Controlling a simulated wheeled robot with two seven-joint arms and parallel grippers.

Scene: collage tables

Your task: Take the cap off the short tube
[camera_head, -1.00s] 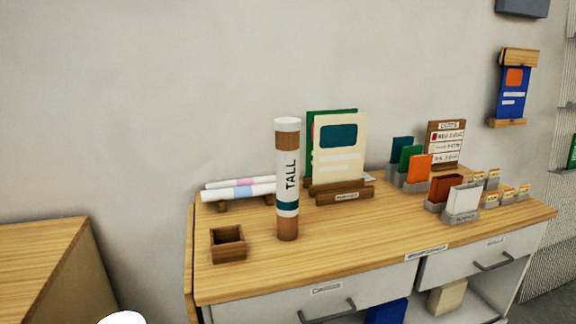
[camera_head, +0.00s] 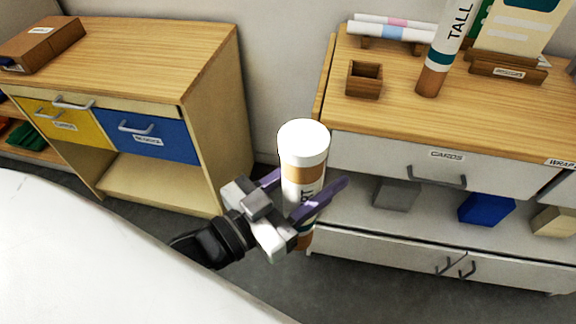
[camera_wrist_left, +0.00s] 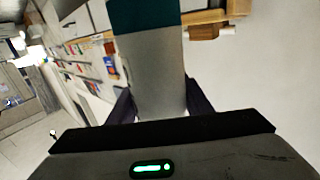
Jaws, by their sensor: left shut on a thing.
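The short tube (camera_head: 291,192) is upright in the head view, with a brown body, a white label whose lettering is partly hidden, and a white cap (camera_head: 303,140) on its top. My left gripper (camera_head: 305,196) is shut around the labelled middle of the tube, below the cap, and holds it off the tables. In the left wrist view the tube's white and teal label (camera_wrist_left: 150,75) fills the space between the dark fingers. The cap is not seen in that view. My right gripper is not in view.
The right table (camera_head: 400,108) bears a small open wooden box (camera_head: 365,80), the tall tube (camera_head: 440,50), rolled tubes and a card stand. A second table (camera_head: 165,50) with yellow and blue drawers stands left. A gap of floor lies between them.

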